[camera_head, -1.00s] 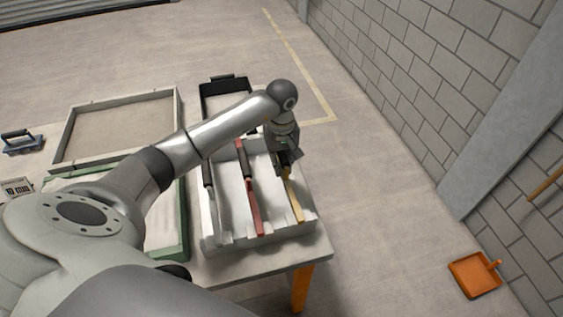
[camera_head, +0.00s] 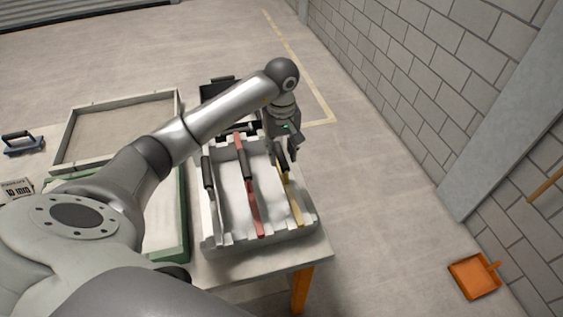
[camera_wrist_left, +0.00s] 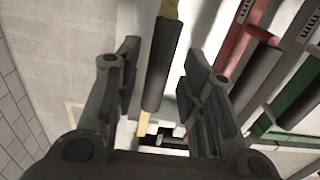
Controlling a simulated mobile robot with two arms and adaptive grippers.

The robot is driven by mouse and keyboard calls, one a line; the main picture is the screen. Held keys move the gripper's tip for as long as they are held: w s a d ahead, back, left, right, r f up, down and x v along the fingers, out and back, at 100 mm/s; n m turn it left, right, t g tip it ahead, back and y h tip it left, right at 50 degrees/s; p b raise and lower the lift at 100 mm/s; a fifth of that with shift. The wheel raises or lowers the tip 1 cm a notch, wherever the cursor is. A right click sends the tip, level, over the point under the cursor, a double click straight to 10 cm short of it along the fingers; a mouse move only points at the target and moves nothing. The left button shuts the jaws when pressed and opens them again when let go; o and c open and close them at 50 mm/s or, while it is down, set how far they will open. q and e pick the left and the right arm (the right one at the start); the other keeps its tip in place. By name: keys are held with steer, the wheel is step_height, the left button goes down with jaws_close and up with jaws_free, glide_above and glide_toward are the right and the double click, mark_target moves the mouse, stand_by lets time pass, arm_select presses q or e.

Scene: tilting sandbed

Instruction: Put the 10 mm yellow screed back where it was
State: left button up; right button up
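The yellow screed (camera_head: 293,200), with a dark handle, lies in the rightmost place of the white rack (camera_head: 224,243). In the left wrist view its dark handle (camera_wrist_left: 162,65) runs between my fingers, with yellow showing at both ends. My left gripper (camera_head: 285,152) is open above the handle's far end; its fingers (camera_wrist_left: 163,58) stand apart on either side of the handle, with gaps visible. A 10 mm sign (camera_head: 17,190) stands at the left, partly covered by my arm. My right gripper is not in view.
A red screed (camera_head: 255,205) and a grey screed (camera_head: 216,215) lie in the same rack. A black tray (camera_head: 215,90) is behind it, a green-edged frame (camera_head: 182,225) to the left. A sand-coloured bed (camera_head: 120,128) is farther back.

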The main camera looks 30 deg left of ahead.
arm_select(q)
step_height(320, 180, up, 6)
steer(key=shift+r+b, duration=0.1)
steer(key=shift+b, duration=0.55)
steer(key=shift+r, duration=0.8)
steer(key=shift+f, duration=0.1)
